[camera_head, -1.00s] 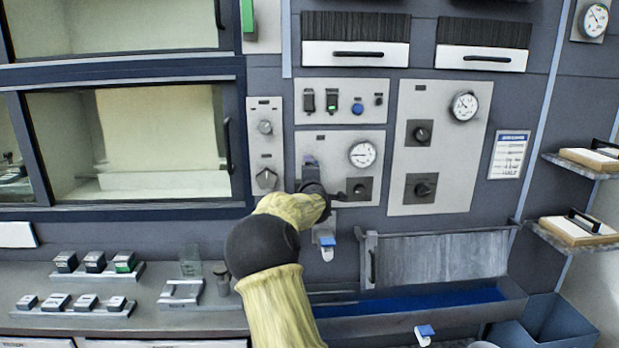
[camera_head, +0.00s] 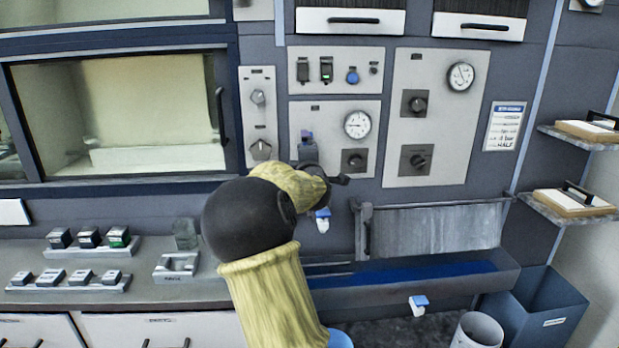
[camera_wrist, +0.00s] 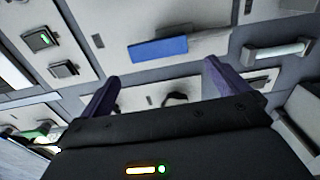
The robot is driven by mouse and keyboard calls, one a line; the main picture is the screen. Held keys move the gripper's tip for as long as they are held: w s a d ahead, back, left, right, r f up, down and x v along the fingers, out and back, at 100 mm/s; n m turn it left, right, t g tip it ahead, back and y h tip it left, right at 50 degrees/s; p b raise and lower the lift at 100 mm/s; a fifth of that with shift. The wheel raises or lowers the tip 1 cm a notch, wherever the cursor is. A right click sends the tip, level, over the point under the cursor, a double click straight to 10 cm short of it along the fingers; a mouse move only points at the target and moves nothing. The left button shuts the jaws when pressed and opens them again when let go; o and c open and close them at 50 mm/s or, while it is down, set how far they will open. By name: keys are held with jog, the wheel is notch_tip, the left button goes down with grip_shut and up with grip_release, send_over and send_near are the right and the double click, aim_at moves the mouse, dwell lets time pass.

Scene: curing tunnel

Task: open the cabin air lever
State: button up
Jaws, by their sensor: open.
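My gripper (camera_head: 307,146) is in front of the left part of the gauge panel (camera_head: 333,111), below the switch panel, and my forearm hides part of what lies behind it. In the wrist view my gripper (camera_wrist: 162,72) has its two purple fingers wide apart with nothing between them. A blue bar-like handle (camera_wrist: 160,48) on a light plate lies beyond the fingertips, apart from them. It looks like the lever, but its label is not readable. In the head view the lever cannot be told apart from my gripper.
The switch panel (camera_head: 337,70) has a green-lit switch and a blue button. A gauge (camera_head: 357,125) and a dark knob (camera_head: 354,161) are right of my gripper. A blue-tipped fitting (camera_head: 322,219) hangs below. The counter holds small blocks on trays (camera_head: 70,284).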

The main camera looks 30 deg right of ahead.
jog(key=b+v, duration=0.1)
jog(key=v, duration=0.9)
jog(key=shift+s+d, duration=0.1)
jog(key=s+a+f+m+g+y, duration=0.4)
jog(key=s+a+f+m, duration=0.1)
jog(key=a+f, duration=0.5)
jog(key=s+a+f+m+g+y, duration=0.4)
jog(key=a+f, duration=0.4)
jog(key=f, duration=0.5)
jog(key=s+a+f+m+g, duration=0.4)
jog(key=s+a, duration=0.4)
jog(key=s, duration=0.4)
notch_tip(320, 180, up, 12)
jog(key=g+p, duration=0.1)
jog(key=p, duration=1.1)
jog(key=shift+s+a+n+y, duration=0.3)
jog(key=shift+s+a+y, duration=0.05)
jog(key=shift+y, duration=0.05)
jog(key=shift+f, duration=0.2)
